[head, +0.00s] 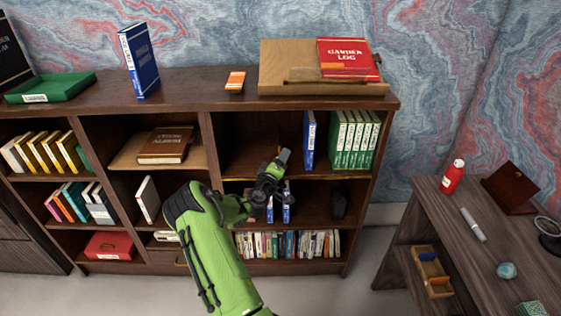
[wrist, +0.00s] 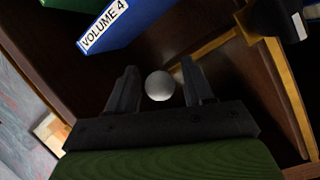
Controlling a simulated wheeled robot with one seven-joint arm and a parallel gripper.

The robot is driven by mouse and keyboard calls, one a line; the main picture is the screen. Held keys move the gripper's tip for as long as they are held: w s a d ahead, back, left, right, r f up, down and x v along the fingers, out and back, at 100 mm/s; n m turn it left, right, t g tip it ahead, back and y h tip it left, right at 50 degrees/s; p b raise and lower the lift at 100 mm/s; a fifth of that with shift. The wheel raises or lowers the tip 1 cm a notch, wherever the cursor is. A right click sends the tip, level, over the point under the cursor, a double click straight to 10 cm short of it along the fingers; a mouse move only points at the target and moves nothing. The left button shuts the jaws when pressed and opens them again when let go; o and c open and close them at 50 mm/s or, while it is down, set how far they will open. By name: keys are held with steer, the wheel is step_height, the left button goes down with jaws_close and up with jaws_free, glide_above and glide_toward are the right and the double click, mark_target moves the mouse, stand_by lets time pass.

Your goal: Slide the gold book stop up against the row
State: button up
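My gripper (wrist: 162,80) is open in the wrist view, its two fingers apart. A pale round knob or ball (wrist: 159,85) shows between the fingers, with a gap on each side; I cannot tell what it belongs to. The gold book stop (wrist: 289,99) shows as thin gold bars meeting at an angle, right of the fingers. In the head view my gripper (head: 276,167) is at the upper right shelf compartment, left of the row. A thin gold strip (head: 238,180) shows at the shelf's front edge. The row has a blue book (head: 308,140), labelled VOLUME 4 in the wrist view (wrist: 125,22), and several green books (head: 354,140).
A dark wood shelf divider (head: 210,135) bounds the compartment on the left. Below are blue books (head: 286,207) and a dark object (head: 339,205). A wooden stand with a red book (head: 348,58) sits on top. A desk (head: 440,220) stands at right.

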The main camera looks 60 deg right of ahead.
jaws_close()
steer(key=s+d, duration=0.3)
steer(key=s, duration=0.4)
steer(key=s+d, duration=0.4)
steer(key=s, duration=0.4)
steer(key=shift+d, duration=0.3)
steer(key=shift+s, duration=0.1)
steer(key=shift+o, duration=0.7)
jaws_free()
steer(key=shift+f, duration=0.1)
